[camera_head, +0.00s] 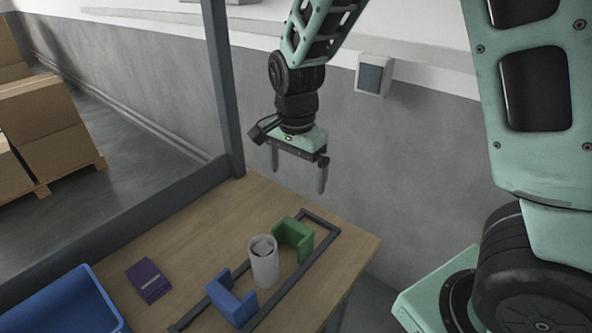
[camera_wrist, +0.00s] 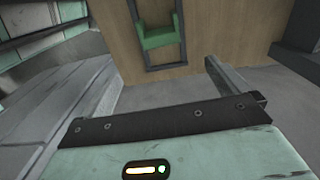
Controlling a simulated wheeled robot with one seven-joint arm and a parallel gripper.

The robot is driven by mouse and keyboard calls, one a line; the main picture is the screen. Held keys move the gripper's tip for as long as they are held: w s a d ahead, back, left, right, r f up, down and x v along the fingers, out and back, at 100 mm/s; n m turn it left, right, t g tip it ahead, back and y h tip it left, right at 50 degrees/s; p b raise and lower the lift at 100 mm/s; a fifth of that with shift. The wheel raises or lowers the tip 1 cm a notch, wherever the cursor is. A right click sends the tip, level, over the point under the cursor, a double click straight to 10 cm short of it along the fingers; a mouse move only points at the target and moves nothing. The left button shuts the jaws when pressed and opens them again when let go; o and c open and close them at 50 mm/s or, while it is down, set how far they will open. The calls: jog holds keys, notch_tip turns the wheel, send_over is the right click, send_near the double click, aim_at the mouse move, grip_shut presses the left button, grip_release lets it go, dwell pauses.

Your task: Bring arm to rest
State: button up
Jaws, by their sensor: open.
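My gripper (camera_head: 298,172) hangs in the air above and beyond the far right part of the table, its two fingers pointing down and spread apart. Nothing is between the fingers. In the wrist view the fingers also stand apart, with bare floor between them and the table edge beyond. My arm comes down to it from the top of the head view.
The wooden table (camera_head: 205,227) holds a grey cylinder (camera_head: 264,266) between a green bracket (camera_head: 293,238) and a blue bracket (camera_head: 231,298) in a dark frame (camera_head: 324,227). A purple box (camera_head: 149,280) and blue bin (camera_head: 62,306) lie left. A dark post (camera_head: 222,90) stands near my gripper.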

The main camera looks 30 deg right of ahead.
dwell(0.5)
jog(key=s+a+r+n+b, duration=0.1)
jog(key=s+a+n, duration=0.4)
jog(key=s+n, duration=0.5)
jog(key=s+a+r+n+b, duration=0.1)
jog(key=s+a+n, duration=0.4)
jog(key=s+n, duration=0.5)
jog(key=shift+s+a+r+n+y, duration=0.2)
jog(key=shift+s+a+n+y, duration=0.15)
jog(key=shift+s, duration=0.65)
